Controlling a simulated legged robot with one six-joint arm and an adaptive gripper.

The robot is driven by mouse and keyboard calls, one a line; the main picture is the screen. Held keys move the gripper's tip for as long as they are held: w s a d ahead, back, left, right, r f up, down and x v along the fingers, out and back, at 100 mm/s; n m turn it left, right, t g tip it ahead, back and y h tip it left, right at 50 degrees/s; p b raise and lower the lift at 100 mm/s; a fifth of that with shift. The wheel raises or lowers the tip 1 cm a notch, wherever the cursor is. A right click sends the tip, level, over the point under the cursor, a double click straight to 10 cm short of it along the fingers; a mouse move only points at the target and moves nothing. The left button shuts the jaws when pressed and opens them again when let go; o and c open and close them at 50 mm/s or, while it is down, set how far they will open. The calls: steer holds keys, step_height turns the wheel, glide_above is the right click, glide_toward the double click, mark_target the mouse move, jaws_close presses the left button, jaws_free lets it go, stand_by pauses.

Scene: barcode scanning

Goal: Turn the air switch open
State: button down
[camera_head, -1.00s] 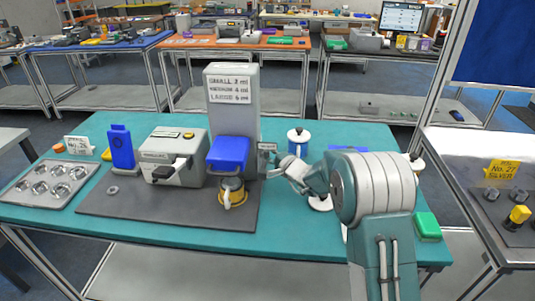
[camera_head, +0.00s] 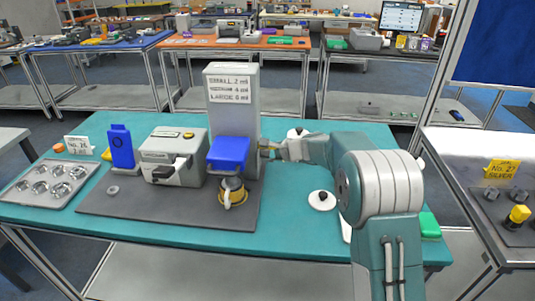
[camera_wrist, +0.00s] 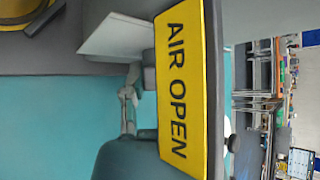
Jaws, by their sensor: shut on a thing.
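The air switch (camera_head: 264,146) is on the right side of the tall grey dispenser (camera_head: 233,105). In the wrist view a yellow plate reading AIR OPEN (camera_wrist: 184,88) fills the middle and belongs to the air switch. My gripper (camera_head: 273,149) reaches in from the right and is shut on the air switch, close against the dispenser's side. The exact contact of the fingers is hidden by the plate and the small size in the head view.
A blue-headed unit (camera_head: 228,153) stands in front of the dispenser with a yellow-banded cup (camera_head: 232,194) below it. A grey box machine (camera_head: 174,157) is to its left. A white round lid (camera_head: 321,200) lies on the teal table (camera_head: 285,235), whose front right is mostly clear.

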steer(key=m+g, duration=0.1)
steer(key=g, duration=0.1)
steer(key=m+g, duration=0.1)
steer(key=g, duration=0.1)
steer(key=shift+f+m+g+h, duration=0.2)
steer(key=shift+m+g+h, duration=0.1)
steer(key=shift+h, duration=0.1)
steer(key=shift+m+g, duration=0.5)
steer(key=shift+g, duration=0.5)
steer(key=shift+r, duration=0.15)
steer(key=c, duration=0.6)
jaws_free()
steer(key=shift+o, duration=1.1)
steer(key=shift+a, duration=0.15)
